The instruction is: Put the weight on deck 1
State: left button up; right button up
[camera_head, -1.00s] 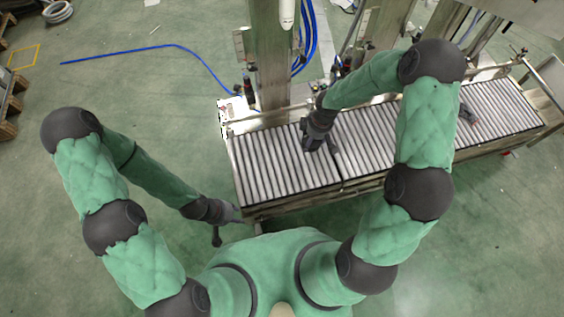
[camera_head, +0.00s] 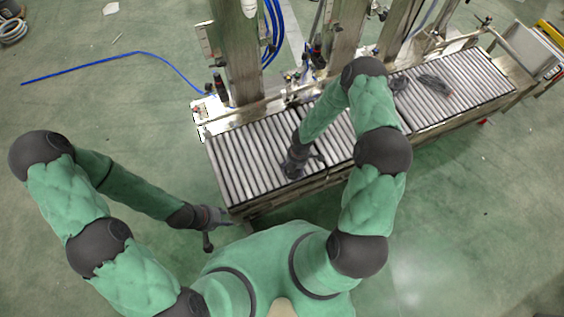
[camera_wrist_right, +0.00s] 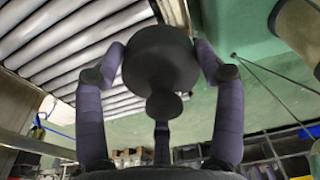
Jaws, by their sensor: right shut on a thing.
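The weight (camera_wrist_right: 160,58) is a dark round body with a small knob, held between the fingers of my right gripper in the right wrist view. In the head view my right gripper (camera_head: 296,166) is over the front part of the left roller section; the weight is hard to make out there. The roller conveyor has a left section (camera_head: 240,165) and further sections to the right; I see no label telling which is deck 1. My left gripper (camera_head: 219,230) is empty beside the conveyor's front left corner, its fingers spread apart.
A dark round thing (camera_head: 400,83) and a dark jointed thing (camera_head: 434,84) lie on the right roller section (camera_head: 475,80). Metal posts (camera_head: 235,55) rise along the conveyor's back edge. A blue hose (camera_head: 110,58) lies on the open green floor at left.

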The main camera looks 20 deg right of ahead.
jog(key=w+a+f+b, duration=0.2)
jog(key=w+a+f, duration=0.25)
jog(key=w, duration=0.25)
jog(key=b, duration=0.2)
send_over(269, 168)
jog(key=f, duration=0.4)
jog(key=shift+w+d+f, duration=0.1)
jog(key=shift+d+f, duration=0.15)
jog(key=shift+f, duration=0.15)
jog(key=shift+f+b, duration=1.15)
jog(key=shift+f, duration=0.45)
jog(key=shift+r, duration=0.1)
jog(key=o, duration=1.7)
